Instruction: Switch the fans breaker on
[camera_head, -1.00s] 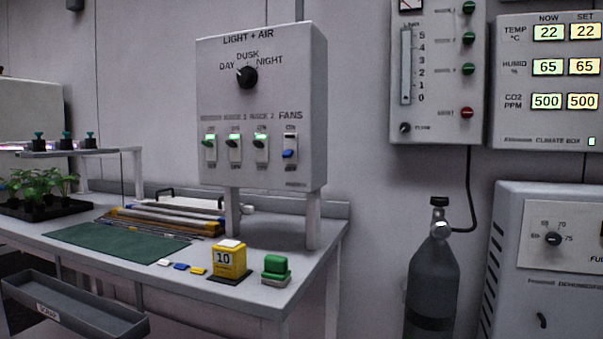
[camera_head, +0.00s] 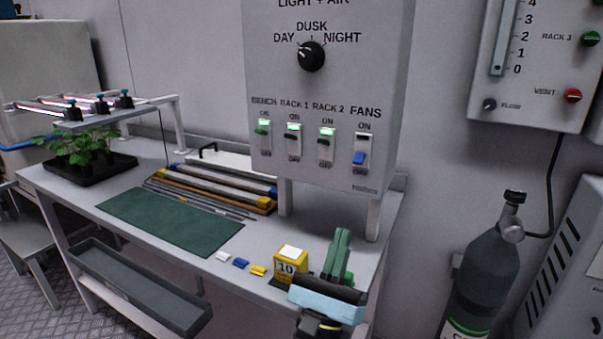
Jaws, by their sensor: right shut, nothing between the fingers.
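The fans breaker (camera_head: 360,150) is the rightmost of the switches on the grey light and air box (camera_head: 330,90). Its blue lever sits low in the slot, away from the ON label, and its upper window is not lit. The bench, rack 1 and rack 2 breakers (camera_head: 326,144) beside it show lit green windows. My right gripper (camera_head: 342,240) is shut and empty, with green fingers pointing up, over the bench's front right corner. It is below the fans breaker and apart from it. My left gripper is out of view.
The yellow block (camera_head: 291,264) marked 10 stands just left of my right gripper. The box's leg (camera_head: 374,219) rises behind the gripper. A green mat (camera_head: 170,222), rods and a plant tray (camera_head: 95,172) lie further left. A gas bottle (camera_head: 485,265) stands right.

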